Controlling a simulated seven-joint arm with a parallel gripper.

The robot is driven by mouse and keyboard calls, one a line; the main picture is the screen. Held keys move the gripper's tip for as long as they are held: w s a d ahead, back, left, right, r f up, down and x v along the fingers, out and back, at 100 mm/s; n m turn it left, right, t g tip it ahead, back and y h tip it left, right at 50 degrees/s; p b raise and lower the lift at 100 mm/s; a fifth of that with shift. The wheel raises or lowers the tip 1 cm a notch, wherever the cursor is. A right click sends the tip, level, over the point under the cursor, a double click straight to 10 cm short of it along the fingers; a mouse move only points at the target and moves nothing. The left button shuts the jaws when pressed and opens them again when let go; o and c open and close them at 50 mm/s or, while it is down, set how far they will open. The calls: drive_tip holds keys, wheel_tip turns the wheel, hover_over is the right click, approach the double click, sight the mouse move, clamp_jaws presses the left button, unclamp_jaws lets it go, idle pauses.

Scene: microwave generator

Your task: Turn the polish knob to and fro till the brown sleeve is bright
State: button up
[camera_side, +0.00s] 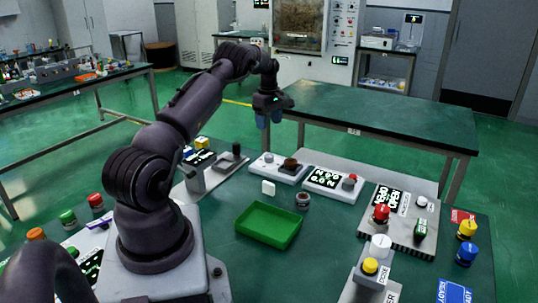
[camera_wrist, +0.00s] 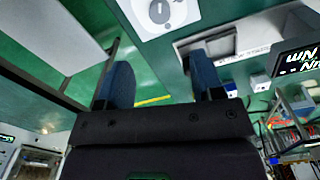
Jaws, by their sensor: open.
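My gripper (camera_side: 268,115) is open and empty, raised high above the far side of the green bench. Its two blue fingers stand apart in the wrist view (camera_wrist: 163,82), with nothing between them. A dark brown piece (camera_side: 291,163) sits on a white base at the bench's far side; it may be the brown sleeve. A small dark ring-like part (camera_side: 302,201) stands on the bench closer to the camera. A greyish-red knob (camera_side: 350,180) is on the white display unit (camera_side: 325,183). I cannot tell which knob is the polish knob.
An empty green tray (camera_side: 269,226) lies mid-bench, with a small white block (camera_side: 268,187) behind it. A panel with a red button (camera_side: 381,213) stands right. A yellow button (camera_side: 370,265) is at the front. Yellow and blue knobs stand far right.

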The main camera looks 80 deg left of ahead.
sight(269, 155)
wheel_tip(269, 155, down, 13)
drive_tip(key=shift+r, duration=0.15)
idle(0.4)
drive_tip(key=c, duration=0.9)
